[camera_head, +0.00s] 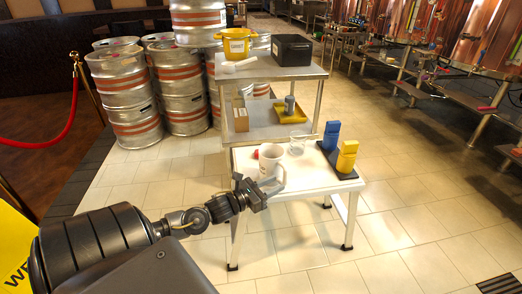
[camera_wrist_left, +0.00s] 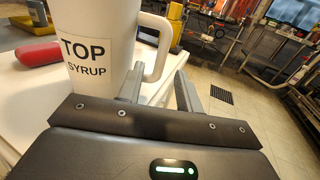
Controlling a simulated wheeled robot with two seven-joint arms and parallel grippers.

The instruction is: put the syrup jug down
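The syrup jug (camera_head: 270,160) is a white mug-like jug with a handle, upright at the near left part of the white table (camera_head: 309,185). In the left wrist view the jug (camera_wrist_left: 97,45) shows its "TOP SYRUP" label, and its base is hidden behind my gripper. My left gripper (camera_head: 264,188) is at the jug's handle side. In the left wrist view its two fingers (camera_wrist_left: 160,88) stand apart, with the handle (camera_wrist_left: 163,48) showing in line with the gap and no clear contact. My right gripper is not in view.
A red object (camera_wrist_left: 40,53) lies beside the jug. A clear glass vessel (camera_head: 297,144) stands behind it. Blue (camera_head: 331,136) and yellow (camera_head: 347,157) pieces stand on a dark tray (camera_head: 337,173) at right. A metal shelf unit (camera_head: 270,73) rises behind. The table's front is clear.

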